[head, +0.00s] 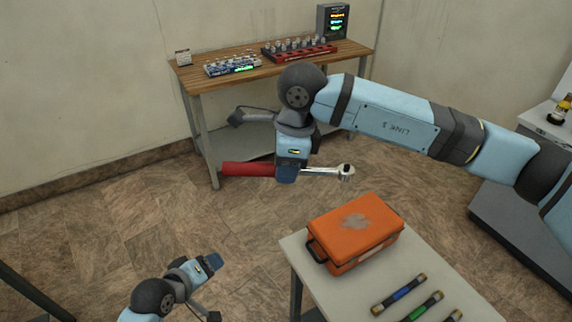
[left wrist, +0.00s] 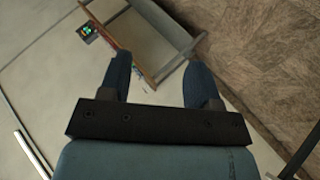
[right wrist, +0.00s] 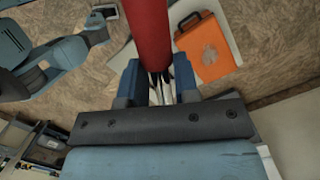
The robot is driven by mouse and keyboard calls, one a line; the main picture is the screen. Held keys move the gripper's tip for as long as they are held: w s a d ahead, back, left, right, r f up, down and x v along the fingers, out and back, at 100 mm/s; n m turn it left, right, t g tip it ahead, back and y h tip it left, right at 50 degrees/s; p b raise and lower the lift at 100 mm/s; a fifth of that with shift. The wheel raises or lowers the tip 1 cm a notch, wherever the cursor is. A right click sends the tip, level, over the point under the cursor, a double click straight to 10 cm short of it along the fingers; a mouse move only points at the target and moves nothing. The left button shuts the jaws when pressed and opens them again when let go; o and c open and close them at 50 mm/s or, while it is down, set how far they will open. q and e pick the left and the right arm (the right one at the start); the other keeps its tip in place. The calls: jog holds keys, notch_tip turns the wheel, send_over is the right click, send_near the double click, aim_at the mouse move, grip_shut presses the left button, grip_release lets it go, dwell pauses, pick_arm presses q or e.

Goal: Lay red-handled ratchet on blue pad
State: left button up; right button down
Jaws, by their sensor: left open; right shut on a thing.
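My right gripper (head: 291,172) is shut on the red-handled ratchet (head: 246,169) and holds it in the air, roughly level. The red handle points left and the silver ratchet head (head: 345,172) points right. In the right wrist view the red handle (right wrist: 147,30) rises above the fingers, with the silver shaft between them. My left gripper (head: 214,290) is open and empty, low over the floor at the lower left. Its two fingers stand apart in the left wrist view (left wrist: 161,82). I cannot make out a blue pad in any view.
An orange case (head: 356,232) and several dark cylinders with coloured bands (head: 398,293) lie on the near pale table (head: 297,248). A wooden bench (head: 227,82) at the wall bears a blue-and-white rack (head: 232,65), a red rack (head: 300,50) and a dark display unit (head: 334,21).

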pick_arm(q)
jog(key=s+f+m+t+y, duration=0.1)
jog(key=s+f+m, duration=0.8)
jog(key=s, duration=0.4)
jog(key=shift+s+a+f, duration=0.2)
jog(key=shift+s+f, duration=0.15)
jog(key=shift+f, duration=0.25)
pick_arm(e)
jog(key=s+d+f+n, duration=0.2)
jog(key=d+f+n, duration=0.2)
jog(key=d, duration=0.4)
jog(key=s+d+f+n+g+h, duration=0.1)
jog(key=s+d+f+n, duration=0.1)
jog(key=d+f+n, duration=0.2)
jog(key=s+d+f+n, duration=0.2)
jog(key=d+f+n, duration=0.3)
jog(key=d+n, duration=0.4)
jog(key=d, duration=0.4)
jog(key=shift+g+h, duration=0.4)
jog(key=shift+w+r, duration=0.1)
jog(key=shift+r, duration=0.05)
